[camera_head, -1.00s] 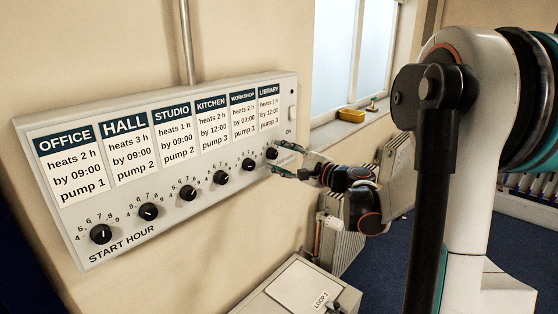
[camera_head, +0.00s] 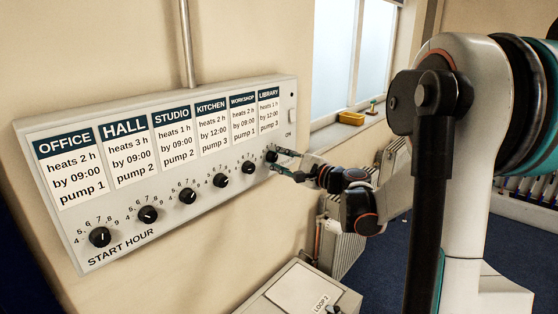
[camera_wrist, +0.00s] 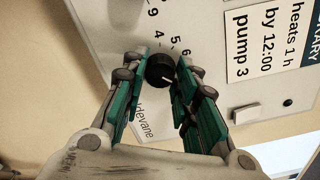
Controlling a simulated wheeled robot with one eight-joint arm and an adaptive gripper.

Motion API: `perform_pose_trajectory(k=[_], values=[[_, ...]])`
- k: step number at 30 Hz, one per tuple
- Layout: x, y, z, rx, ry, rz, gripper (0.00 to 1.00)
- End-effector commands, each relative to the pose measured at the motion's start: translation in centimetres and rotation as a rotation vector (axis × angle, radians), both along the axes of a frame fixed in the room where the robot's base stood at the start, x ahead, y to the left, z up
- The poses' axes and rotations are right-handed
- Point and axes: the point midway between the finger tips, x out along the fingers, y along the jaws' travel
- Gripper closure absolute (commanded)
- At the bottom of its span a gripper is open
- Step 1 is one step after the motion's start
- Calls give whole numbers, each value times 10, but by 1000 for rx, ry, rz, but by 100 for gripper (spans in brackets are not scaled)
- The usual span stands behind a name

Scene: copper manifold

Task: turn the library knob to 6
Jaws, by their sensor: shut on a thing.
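The library knob (camera_head: 271,156) is the rightmost black knob on the wall panel, below the LIBRARY label (camera_head: 269,108). My gripper (camera_head: 280,160) reaches it from the right. In the wrist view, the knob (camera_wrist: 160,69) sits between the two green fingertips of my gripper (camera_wrist: 160,72), which is shut on it from both sides. A short white mark on the knob points to the lower right of that view. The digits 4, 5 and 6 (camera_wrist: 185,52) show beside the knob; my right-hand finger hides the other end of its scale.
Several similar black knobs stand in a row to the left, the nearest being the workshop knob (camera_head: 248,167). A switch (camera_head: 292,116) is at the panel's right end. Below are a white box (camera_head: 300,288) and a radiator (camera_head: 340,250). A yellow tray (camera_head: 351,118) lies on the windowsill.

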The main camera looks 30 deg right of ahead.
Motion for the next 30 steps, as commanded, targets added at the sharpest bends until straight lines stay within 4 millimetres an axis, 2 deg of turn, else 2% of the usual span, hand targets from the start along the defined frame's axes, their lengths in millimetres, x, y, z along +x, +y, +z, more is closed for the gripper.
perform_pose_trajectory(k=[8,30], values=[[0,0,0,-140,-50,0,97],[0,0,0,-759,-275,0,97]])
